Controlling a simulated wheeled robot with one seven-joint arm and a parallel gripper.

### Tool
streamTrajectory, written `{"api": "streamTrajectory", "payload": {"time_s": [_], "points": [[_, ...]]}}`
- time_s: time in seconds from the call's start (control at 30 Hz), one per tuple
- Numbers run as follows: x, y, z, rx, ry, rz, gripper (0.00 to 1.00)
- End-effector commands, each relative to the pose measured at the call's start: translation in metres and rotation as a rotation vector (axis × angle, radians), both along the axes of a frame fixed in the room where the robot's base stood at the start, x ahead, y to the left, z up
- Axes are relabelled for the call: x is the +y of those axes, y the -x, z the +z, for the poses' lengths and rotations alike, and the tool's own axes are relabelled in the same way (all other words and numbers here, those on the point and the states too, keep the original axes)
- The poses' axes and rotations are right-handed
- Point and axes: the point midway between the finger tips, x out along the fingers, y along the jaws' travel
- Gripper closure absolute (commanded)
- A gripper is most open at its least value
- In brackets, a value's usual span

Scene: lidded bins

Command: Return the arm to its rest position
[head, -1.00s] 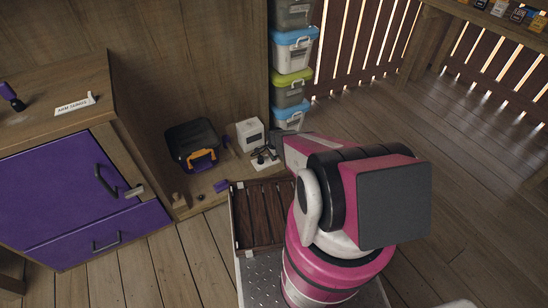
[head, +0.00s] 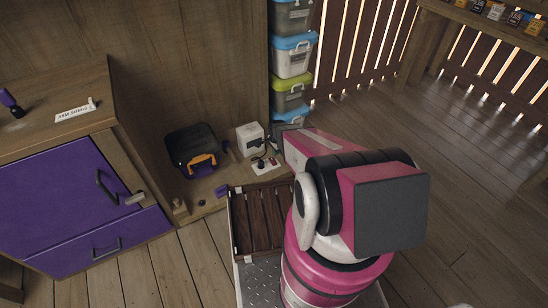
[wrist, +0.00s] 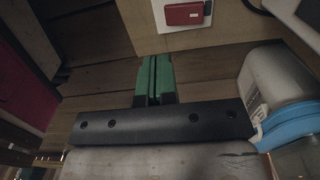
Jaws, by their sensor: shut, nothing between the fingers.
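My pink and black arm (head: 335,245) is folded up at the right of the middle in the head view, and its hand end is hidden behind it there. In the wrist view my gripper (wrist: 154,62) shows its two green fingers side by side, closed together with nothing between them. The fingers point over a wooden plank floor (wrist: 95,60) and do not appear to touch anything.
A stack of lidded bins (head: 290,55) stands behind my arm. A black toolbox (head: 190,145), a white box (head: 250,137) and a power strip (head: 266,163) sit by the wall. A purple-doored cabinet (head: 65,195) is at left. The floor at right (head: 450,170) is clear.

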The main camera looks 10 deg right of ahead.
Motion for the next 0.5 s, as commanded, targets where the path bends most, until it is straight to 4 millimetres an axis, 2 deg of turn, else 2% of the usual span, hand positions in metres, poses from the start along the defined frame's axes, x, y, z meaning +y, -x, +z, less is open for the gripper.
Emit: {"api": "streamTrajectory", "payload": {"time_s": [0.03,0.2,0.5], "points": [[-0.001,0.004,0.012,-0.001,0.001,0.0,1.0],[-0.002,0.008,0.032,0.0,0.0,0.0,1.0],[-0.003,0.01,0.041,0.001,0.001,0.003,1.0]]}}
